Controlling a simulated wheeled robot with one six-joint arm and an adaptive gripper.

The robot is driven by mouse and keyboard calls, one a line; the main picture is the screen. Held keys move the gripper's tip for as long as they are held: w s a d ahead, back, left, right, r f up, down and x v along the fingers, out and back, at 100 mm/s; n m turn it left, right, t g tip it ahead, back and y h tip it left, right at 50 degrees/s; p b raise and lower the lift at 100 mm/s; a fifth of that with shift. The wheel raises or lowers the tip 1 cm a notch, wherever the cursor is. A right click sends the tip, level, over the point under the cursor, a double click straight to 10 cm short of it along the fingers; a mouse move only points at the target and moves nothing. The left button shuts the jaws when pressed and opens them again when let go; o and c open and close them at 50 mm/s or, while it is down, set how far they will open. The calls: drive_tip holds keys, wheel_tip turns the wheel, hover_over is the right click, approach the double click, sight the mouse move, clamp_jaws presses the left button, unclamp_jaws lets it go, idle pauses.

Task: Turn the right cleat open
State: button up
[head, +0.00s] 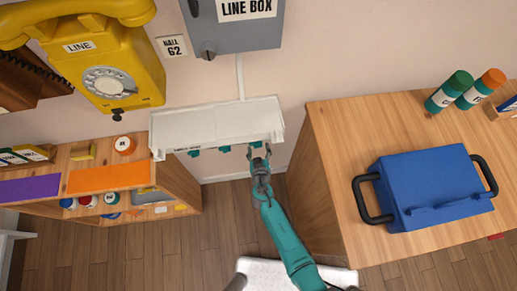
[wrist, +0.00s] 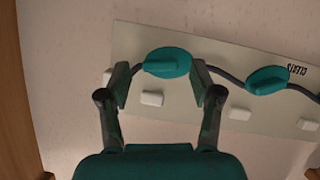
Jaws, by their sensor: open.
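The cleat board (head: 215,115) is a pale panel low on the wall, with teal cleats along its lower edge in the head view. The right cleat (wrist: 167,62) is a teal oval knob with a raised ridge, and a dark cord runs past it. My gripper (wrist: 160,82) is open, with one finger on either side of this cleat in the wrist view; whether the fingers touch it is unclear. In the head view my gripper (head: 260,153) is at the board's right end, partly hiding the cleat. Another teal cleat (wrist: 268,80) sits to the right in the wrist view.
A wooden cabinet (head: 318,190) with a blue case (head: 430,185) stands close on the right. A low shelf (head: 180,190) is on the left below the board. A yellow dial phone (head: 110,70) and a grey line box (head: 235,28) hang above.

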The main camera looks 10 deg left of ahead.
drive_tip(key=shift+w, duration=0.15)
drive_tip(key=c, duration=1.2)
drive_tip(key=shift+o, duration=0.3)
drive_tip(key=shift+a+f+n, duration=0.1)
drive_tip(key=shift+a+n, duration=0.1)
drive_tip(key=shift+n, duration=0.2)
drive_tip(key=shift+n+t+h, duration=0.3)
drive_tip(key=shift+n+h, duration=0.3)
drive_tip(key=shift+h, duration=0.1)
drive_tip(key=o, duration=1.1)
drive_tip(key=shift+o, duration=0.2)
